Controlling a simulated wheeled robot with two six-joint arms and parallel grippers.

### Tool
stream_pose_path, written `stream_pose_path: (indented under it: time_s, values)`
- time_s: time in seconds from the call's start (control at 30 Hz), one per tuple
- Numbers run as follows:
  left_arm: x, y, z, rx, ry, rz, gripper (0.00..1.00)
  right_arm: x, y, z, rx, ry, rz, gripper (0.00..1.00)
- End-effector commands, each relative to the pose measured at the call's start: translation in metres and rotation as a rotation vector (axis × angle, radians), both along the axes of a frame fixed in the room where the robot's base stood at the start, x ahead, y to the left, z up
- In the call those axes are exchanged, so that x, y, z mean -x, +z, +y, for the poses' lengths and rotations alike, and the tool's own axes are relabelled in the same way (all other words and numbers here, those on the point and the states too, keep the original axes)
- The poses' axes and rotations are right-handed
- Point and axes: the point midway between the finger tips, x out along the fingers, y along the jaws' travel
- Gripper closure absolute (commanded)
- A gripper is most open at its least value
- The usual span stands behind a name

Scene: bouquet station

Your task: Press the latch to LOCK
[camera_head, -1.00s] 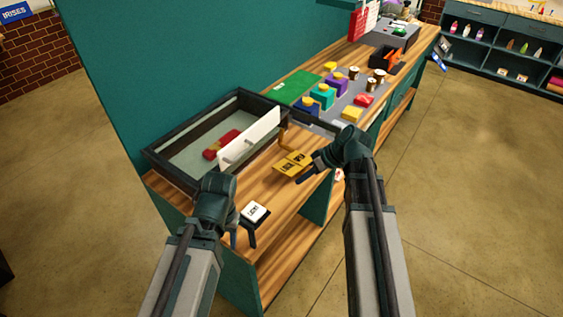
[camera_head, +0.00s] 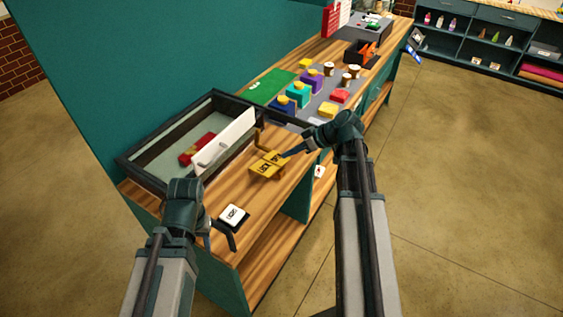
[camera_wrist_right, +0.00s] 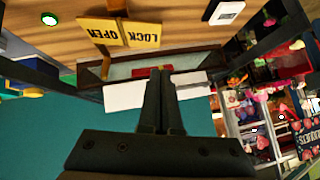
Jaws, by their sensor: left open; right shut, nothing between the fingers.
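The yellow latch plate (camera_head: 262,169) lies on the wooden counter in front of the dark-framed case (camera_head: 130,166). It also shows in the right wrist view, with its OPEN half (camera_wrist_right: 98,30) and LOCK half (camera_wrist_right: 141,35) side by side. A gold-brown latch bar (camera_head: 259,139) rises behind the plate by the case's front corner. My right gripper (camera_head: 284,156) is shut and empty, its tips at or just above the plate's right edge; contact cannot be told. Its shut fingers (camera_wrist_right: 160,76) show in the wrist view. My left gripper (camera_head: 222,234) is open over the counter's near end.
A white button block (camera_head: 233,215) sits close to my left gripper. Colored blocks (camera_head: 299,93) and cups stand farther along. A teal wall (camera_head: 180,50) bounds the back.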

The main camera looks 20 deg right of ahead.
Motion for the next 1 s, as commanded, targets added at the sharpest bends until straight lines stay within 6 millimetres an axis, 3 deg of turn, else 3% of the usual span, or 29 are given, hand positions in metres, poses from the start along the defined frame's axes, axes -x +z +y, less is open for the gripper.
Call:
stream_pose_path:
  time_s: [0.03,0.4,0.5,0.73,1.0]
  values:
    - [0.0,-0.012,0.0,0.0,-0.001,0.0,0.53,-0.004,-0.012,0.005,0.0,0.003,0.0,1.0]
    - [0.0,-0.065,0.0,-0.001,-0.001,0.0,0.53,-0.039,-0.065,0.048,0.002,0.002,0.0,1.0]
    - [0.0,-0.077,0.0,-0.001,0.0,0.0,0.53,-0.038,-0.077,0.052,0.001,-0.001,0.001,1.0]
    - [0.0,-0.095,0.0,-0.001,0.0,0.0,0.53,-0.034,-0.095,0.056,0.001,0.0,0.0,1.0]
    - [0.0,-0.099,0.0,-0.001,0.0,0.0,0.53,-0.033,-0.099,0.057,0.001,0.0,0.0,1.0]
